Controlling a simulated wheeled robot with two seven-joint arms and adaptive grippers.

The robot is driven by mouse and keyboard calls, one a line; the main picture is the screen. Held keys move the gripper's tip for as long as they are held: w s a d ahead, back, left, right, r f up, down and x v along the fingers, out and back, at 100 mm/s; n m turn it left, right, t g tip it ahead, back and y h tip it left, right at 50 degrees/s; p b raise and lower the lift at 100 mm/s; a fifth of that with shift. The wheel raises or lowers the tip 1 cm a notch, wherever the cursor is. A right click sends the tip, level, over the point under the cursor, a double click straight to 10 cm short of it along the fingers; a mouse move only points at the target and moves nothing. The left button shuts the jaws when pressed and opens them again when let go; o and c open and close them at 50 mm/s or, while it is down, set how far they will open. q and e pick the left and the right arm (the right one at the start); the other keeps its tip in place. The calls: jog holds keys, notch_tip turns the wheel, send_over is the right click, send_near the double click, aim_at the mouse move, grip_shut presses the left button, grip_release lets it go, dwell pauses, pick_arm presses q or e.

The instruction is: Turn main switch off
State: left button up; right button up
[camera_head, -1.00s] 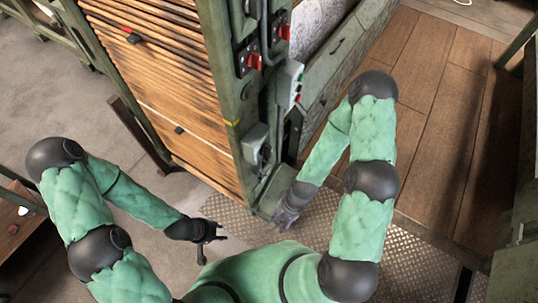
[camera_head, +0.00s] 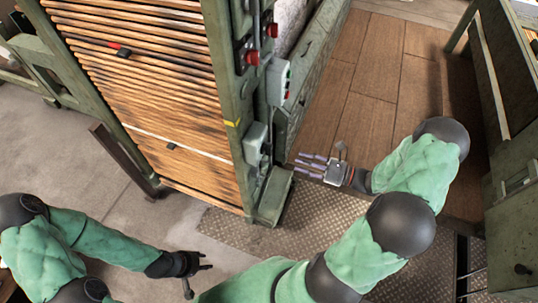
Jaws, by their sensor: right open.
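A green machine post (camera_head: 231,100) carries several switches. A pale control box (camera_head: 278,82) with small coloured buttons is fixed beside the post. I cannot tell which of these is the main switch. My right gripper (camera_head: 308,164) is open and empty, fingers spread and pointing left toward the post's lower part, apart from every switch. My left gripper (camera_head: 198,273) is low at the front, away from the post; its grip is unclear.
A tall slatted wooden panel (camera_head: 150,75) fills the left of the machine. The post's foot (camera_head: 273,197) stands at a metal tread plate (camera_head: 325,212). Wooden flooring (camera_head: 375,75) lies open to the right. A green cabinet (camera_head: 515,220) stands at the right edge.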

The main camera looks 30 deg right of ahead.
aim_at(268, 149)
jog(key=b+x, duration=0.2)
jog(key=x, duration=0.8)
jog(key=shift+w+r, duration=0.25)
jog(key=shift+w, duration=0.1)
grip_shut()
